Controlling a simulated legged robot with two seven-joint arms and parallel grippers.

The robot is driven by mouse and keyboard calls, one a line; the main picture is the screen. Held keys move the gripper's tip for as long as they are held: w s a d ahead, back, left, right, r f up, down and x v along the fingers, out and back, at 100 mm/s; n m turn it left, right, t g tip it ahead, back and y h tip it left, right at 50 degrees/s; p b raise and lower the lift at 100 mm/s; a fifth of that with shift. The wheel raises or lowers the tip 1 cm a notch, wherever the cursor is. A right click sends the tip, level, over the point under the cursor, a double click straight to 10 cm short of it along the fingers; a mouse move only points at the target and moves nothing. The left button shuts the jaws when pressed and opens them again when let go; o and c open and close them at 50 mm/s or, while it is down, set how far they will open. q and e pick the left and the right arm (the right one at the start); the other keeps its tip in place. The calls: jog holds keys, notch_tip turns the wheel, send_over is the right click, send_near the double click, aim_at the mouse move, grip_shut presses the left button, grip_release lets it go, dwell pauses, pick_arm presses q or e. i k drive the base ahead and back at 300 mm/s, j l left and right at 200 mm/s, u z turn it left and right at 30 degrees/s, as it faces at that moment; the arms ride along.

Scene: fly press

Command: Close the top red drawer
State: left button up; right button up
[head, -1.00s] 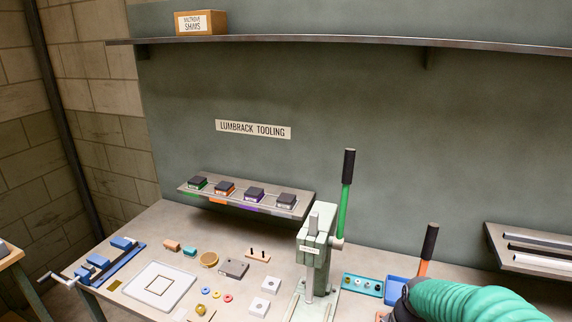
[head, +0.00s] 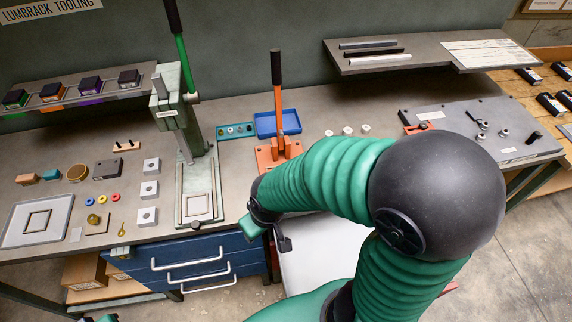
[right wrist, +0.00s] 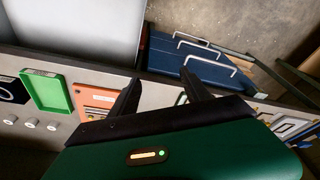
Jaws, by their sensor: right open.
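No red drawer shows plainly in either view. A small red piece (head: 450,288) peeks out beside my right arm in the head view; I cannot tell what it belongs to. A blue drawer unit (head: 160,276) with pale bar handles (head: 187,258) is under the bench's front, left of my right gripper (head: 266,236). The blue unit also shows in the right wrist view (right wrist: 178,58). There my right gripper (right wrist: 160,78) is open and empty, with its fingers apart. A dark green piece at the head view's bottom left may be my left gripper; its jaws cannot be made out.
A pale flat panel (head: 318,262) lies below the bench edge, partly hidden by my right arm. On the bench stand a green-handled press (head: 178,115), an orange press (head: 277,148) and a blue tray (head: 280,123). Open floor (head: 520,240) is at the right.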

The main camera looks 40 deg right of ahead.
aim_at(327, 245)
jog(key=k+l+z, duration=0.5)
jog(key=k, duration=0.15)
jog(key=k+l+z, duration=0.45)
jog(key=k+l, duration=0.15)
jog(key=l, duration=0.05)
